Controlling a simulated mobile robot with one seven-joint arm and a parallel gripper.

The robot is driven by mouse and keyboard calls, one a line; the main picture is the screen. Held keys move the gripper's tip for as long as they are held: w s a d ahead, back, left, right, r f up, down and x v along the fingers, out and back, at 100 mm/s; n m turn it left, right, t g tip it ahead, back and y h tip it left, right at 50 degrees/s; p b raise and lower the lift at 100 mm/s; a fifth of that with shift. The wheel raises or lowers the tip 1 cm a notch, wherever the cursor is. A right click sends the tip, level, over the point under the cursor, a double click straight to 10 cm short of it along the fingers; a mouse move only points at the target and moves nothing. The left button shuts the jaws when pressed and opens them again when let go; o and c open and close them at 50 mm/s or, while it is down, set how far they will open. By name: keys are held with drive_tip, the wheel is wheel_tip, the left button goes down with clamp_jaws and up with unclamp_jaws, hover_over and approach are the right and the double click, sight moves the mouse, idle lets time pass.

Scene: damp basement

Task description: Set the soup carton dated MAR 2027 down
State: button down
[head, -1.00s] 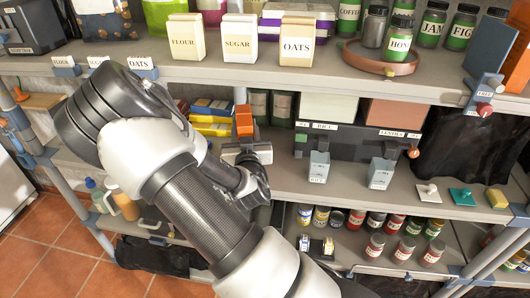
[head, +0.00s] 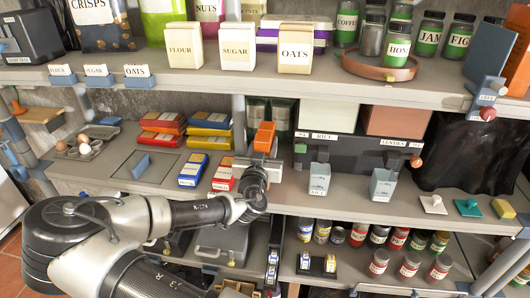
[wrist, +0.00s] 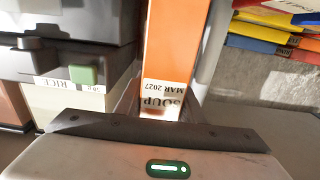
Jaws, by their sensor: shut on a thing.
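The soup carton (head: 264,137) is orange and stands out above my gripper (head: 257,160) in the head view, at the middle shelf. In the wrist view the orange carton (wrist: 172,45) lies between the two fingers, and its label reads SOUP, MAR 2027, upside down in the picture. My gripper is shut on it. The carton's lower end is hidden by the gripper in the head view, so I cannot tell whether it touches the shelf (head: 285,190).
Left of the gripper lie a blue carton (head: 193,170) and a red carton (head: 223,172), with stacked red and yellow-blue packs behind. The upper shelf (head: 200,81) overhangs behind.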

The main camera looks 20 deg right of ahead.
drive_tip(key=shift+f, duration=1.35)
drive_tip(key=c, duration=1.2)
unclamp_jaws()
